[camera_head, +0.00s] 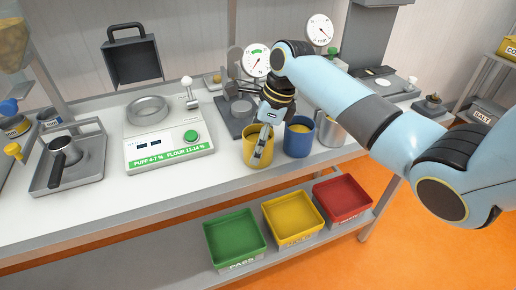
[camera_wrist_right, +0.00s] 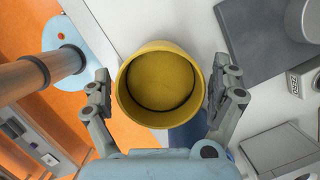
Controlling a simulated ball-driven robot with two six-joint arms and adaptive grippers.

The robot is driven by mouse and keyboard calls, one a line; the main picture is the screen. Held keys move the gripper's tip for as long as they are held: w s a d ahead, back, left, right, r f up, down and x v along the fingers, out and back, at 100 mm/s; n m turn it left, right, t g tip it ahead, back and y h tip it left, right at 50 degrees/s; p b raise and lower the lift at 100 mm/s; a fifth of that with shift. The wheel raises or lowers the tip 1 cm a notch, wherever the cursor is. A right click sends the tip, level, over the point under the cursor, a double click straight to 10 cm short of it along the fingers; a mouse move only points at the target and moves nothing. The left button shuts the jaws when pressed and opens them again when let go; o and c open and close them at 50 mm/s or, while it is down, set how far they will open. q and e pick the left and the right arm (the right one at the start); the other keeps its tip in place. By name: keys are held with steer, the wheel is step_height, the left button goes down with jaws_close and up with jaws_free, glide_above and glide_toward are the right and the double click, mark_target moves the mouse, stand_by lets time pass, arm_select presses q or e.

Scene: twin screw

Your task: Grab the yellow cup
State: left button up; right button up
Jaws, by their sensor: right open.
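The yellow cup (camera_head: 257,150) stands upright on the white counter near its front edge, partly hidden by my right gripper. My right gripper (camera_head: 262,148) comes down over it from above. In the right wrist view the cup's round rim (camera_wrist_right: 159,84) lies between the two open fingers (camera_wrist_right: 161,95), one on each side, with a small gap visible on both sides. The inside of the cup looks empty apart from a yellow bottom. My left gripper does not show in the head view.
A blue cup (camera_head: 298,137) stands just right of the yellow cup, with a grey metal cup (camera_head: 331,130) beyond it. A scale (camera_head: 166,143) is to the left. Green, yellow and red bins (camera_head: 234,238) sit on the lower shelf. Dial gauges stand behind.

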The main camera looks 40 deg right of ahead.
steer(key=c, duration=1.4)
